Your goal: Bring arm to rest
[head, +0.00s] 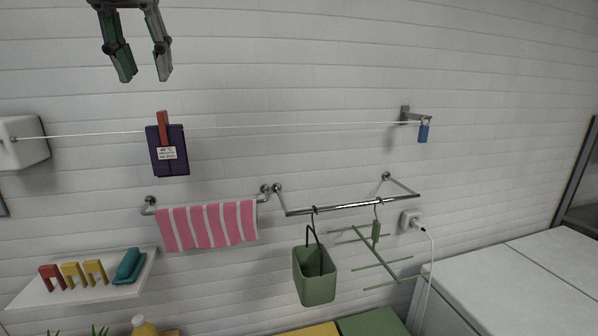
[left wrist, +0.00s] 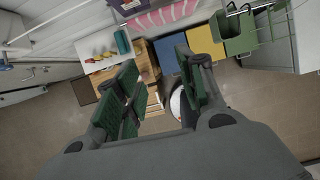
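My left gripper (head: 145,78) hangs down from the top edge of the head view, left of centre. Its two fingers are apart with nothing between them, and it is in front of the white plank wall above the clothesline. In the left wrist view my left gripper (left wrist: 165,95) shows its green finger pads spread wide, with the floor and low furniture far beyond. My right gripper is in neither view.
A dark purple cloth (head: 172,157) hangs by a red peg on the clothesline (head: 290,126). Below are a pink striped towel (head: 208,224), a green basket (head: 315,276), a green drying rack (head: 378,250) and a shelf (head: 80,294) with pegs. White machines (head: 510,285) stand at right.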

